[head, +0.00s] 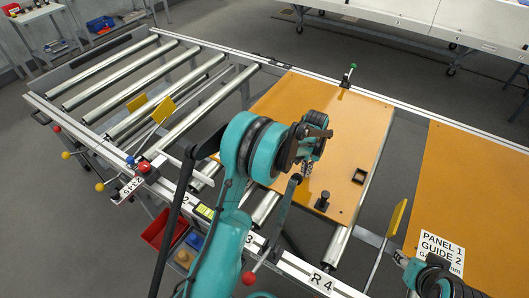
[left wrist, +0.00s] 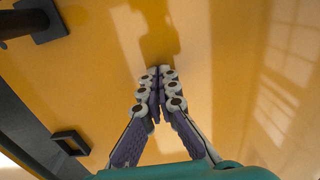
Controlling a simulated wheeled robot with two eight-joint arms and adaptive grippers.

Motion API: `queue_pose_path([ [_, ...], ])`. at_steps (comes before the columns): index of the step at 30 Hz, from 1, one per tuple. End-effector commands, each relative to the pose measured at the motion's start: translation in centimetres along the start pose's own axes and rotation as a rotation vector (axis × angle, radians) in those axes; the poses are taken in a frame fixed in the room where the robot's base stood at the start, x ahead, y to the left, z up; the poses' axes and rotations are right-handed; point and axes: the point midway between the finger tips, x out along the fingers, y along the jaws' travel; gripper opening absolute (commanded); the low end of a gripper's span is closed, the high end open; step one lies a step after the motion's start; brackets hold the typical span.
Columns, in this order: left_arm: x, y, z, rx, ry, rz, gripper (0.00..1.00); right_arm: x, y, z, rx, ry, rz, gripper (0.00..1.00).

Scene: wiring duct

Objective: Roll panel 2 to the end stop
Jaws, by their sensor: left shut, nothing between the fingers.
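An orange panel (head: 345,125), which I take to be panel 2, lies flat on the rollers in the middle of the bench. A black post on a square foot (head: 323,202) and a small square black frame (head: 359,176) are fixed on it. My left gripper (head: 308,170) is over the panel, left of these fittings. In the left wrist view its fingertips (left wrist: 157,76) meet with nothing between them, above the orange surface (left wrist: 235,70); contact is unclear. Part of my right arm shows at the lower right, its fingers too unclear to read. I cannot identify the end stop for certain.
Another orange panel (head: 480,185), with a card (head: 440,252) reading PANEL 1 GUIDE 2, lies to the right across a gap. Bare rollers (head: 135,70) lie to the left, with yellow plates (head: 164,109) among them. A green-tipped post (head: 348,76) stands at the far rail.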

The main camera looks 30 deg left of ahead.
Motion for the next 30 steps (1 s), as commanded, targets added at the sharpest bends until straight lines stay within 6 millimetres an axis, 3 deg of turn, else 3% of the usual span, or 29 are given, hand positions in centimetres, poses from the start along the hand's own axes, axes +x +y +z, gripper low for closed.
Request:
queue_pose_path([
  [30,0.0,-7.2,0.0,-0.002,0.0,-0.001,0.0,0.2,0.0,0.2,0.0,0.0,0.0,0.4],
])
